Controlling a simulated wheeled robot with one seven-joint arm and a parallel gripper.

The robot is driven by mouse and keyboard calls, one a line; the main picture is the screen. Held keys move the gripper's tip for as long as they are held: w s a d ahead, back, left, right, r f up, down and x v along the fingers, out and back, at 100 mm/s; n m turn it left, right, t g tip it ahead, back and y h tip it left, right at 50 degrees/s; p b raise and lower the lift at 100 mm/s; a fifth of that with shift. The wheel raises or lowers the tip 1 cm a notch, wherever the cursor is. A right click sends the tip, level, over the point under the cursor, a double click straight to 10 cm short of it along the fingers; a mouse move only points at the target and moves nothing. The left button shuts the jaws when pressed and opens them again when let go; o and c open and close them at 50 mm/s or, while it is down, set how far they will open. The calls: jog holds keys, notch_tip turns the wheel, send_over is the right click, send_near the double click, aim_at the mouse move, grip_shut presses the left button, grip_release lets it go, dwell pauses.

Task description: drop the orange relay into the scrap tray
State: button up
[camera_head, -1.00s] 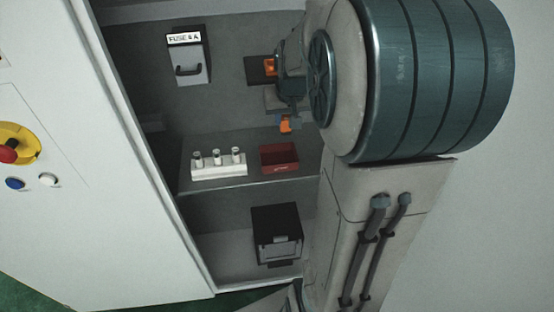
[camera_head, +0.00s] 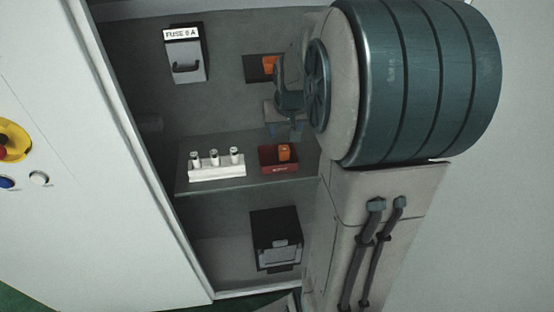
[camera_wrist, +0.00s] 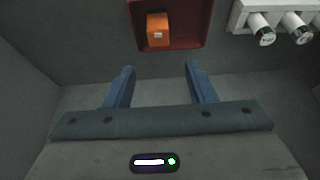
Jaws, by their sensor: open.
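The orange relay (camera_head: 284,152) is in the red scrap tray (camera_head: 265,165) on the cabinet shelf. In the wrist view the orange relay (camera_wrist: 158,30) lies inside the red tray (camera_wrist: 190,44), apart from my fingers. My gripper (camera_wrist: 160,76) is open and empty, its two blue fingers spread on the near side of the tray. In the head view my gripper (camera_head: 284,132) is just above the tray, partly hidden by my arm.
A white holder with several cylindrical fuses (camera_head: 217,172) stands left of the tray. A box labelled FUSE (camera_head: 186,55) is on the back wall. Another orange relay (camera_head: 269,65) sits in a dark socket there. A black box (camera_head: 276,238) is below the shelf.

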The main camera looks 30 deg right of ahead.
jog(key=v, duration=1.4)
jog(key=shift+b, duration=0.3)
jog(key=shift+f, duration=0.1)
jog(key=s+a+f+n+g+y, duration=0.1)
jog(key=s+a+f+n, duration=0.2)
jog(key=s+a+f, duration=0.9)
jog(key=shift+s+a, duration=0.2)
jog(key=shift+s, duration=0.55)
jog(key=c, duration=0.3)
jog(key=shift+s, duration=0.1)
